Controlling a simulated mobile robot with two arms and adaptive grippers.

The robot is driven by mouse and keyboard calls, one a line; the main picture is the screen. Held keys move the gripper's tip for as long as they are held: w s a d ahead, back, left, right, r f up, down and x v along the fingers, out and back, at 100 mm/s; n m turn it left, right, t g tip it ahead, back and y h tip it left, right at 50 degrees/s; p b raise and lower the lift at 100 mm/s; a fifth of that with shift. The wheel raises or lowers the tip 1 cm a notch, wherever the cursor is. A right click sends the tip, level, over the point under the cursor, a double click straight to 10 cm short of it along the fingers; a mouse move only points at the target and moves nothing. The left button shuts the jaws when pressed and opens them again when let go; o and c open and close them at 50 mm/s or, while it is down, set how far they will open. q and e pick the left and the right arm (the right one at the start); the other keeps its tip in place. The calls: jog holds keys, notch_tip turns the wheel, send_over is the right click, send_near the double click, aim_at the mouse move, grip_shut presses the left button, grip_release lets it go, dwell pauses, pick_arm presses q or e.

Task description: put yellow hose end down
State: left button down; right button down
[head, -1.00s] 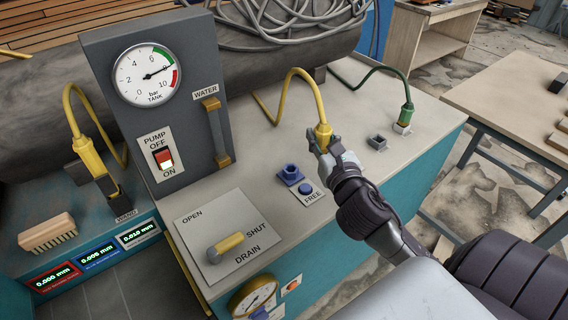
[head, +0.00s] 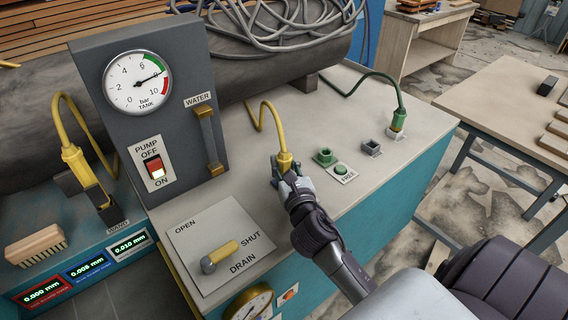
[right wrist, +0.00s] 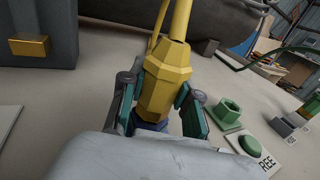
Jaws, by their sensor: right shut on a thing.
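The yellow hose end (head: 284,161) is held upright or nearly so over the grey bench top (head: 250,185), left of the green socket (head: 325,157). My right gripper (head: 287,180) is shut around its lower part. In the right wrist view the hose end (right wrist: 165,82) stands between the two fingers (right wrist: 158,112), with a bluish tip below. Whether the tip touches the bench is hidden. The hose runs up and back from it toward the tank. The socket and the green button (head: 340,169) beside it are empty and clear of my fingers. My left gripper is not in view.
A green hose (head: 398,117) stands in its socket at the right. A small empty grey socket (head: 371,147) is between. The pump panel (head: 152,110) and drain lever (head: 220,256) are to the left. Another yellow hose (head: 75,160) hangs at the wand holder. Bench behind is clear.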

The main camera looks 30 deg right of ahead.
jog(key=shift+f, duration=0.2)
jog(key=c, duration=0.8)
grip_release()
jog(key=shift+c, duration=0.2)
jog(key=shift+r, duration=0.1)
jog(key=shift+r, duration=0.2)
jog(key=b+v, duration=0.2)
jog(key=v, duration=0.8)
jog(key=shift+s+f, duration=0.15)
jog(key=shift+s, duration=0.15)
jog(key=shift+v, duration=0.75)
